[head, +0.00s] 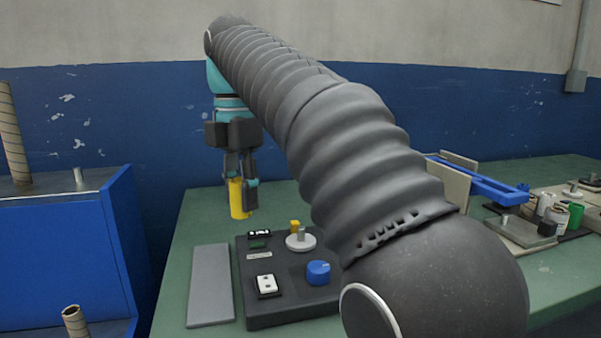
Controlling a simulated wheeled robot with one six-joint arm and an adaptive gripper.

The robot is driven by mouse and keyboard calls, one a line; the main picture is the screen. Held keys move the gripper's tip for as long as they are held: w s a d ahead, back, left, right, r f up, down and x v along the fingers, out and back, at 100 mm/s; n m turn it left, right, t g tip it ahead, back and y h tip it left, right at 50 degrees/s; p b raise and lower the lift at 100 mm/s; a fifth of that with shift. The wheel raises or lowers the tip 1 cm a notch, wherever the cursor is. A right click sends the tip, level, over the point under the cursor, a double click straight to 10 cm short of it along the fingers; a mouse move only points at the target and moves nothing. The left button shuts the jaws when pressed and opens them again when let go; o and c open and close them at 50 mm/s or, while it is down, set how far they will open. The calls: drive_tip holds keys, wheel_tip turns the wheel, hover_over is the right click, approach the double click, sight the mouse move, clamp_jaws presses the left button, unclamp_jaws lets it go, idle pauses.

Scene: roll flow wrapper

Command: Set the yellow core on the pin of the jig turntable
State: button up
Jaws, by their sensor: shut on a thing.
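My gripper (241,172) is shut on the yellow core (239,199), a small upright cylinder. It holds the core behind a dark jig box on the green table, left of the turntable. The jig turntable (297,244) is a light round disc with a short grey pin (301,233) standing up from it. The core is apart from the pin. Whether the core's bottom touches the table cannot be told.
The dark jig box (262,312) carries a blue knob (318,272), a white switch (267,284) and a small yellow block (295,225). A grey plate (210,285) lies to its left. A blue cabinet (70,250) stands at left. Several parts crowd the right; my arm hides the middle.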

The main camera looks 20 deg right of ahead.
approach(302, 227)
drive_tip(key=shift+f, duration=2.1)
drive_tip(key=shift+f+b, duration=0.65)
drive_tip(key=shift+f, duration=1.5)
idle(1.0)
drive_tip(key=o, duration=1.4)
drive_tip(key=shift+r, duration=0.1)
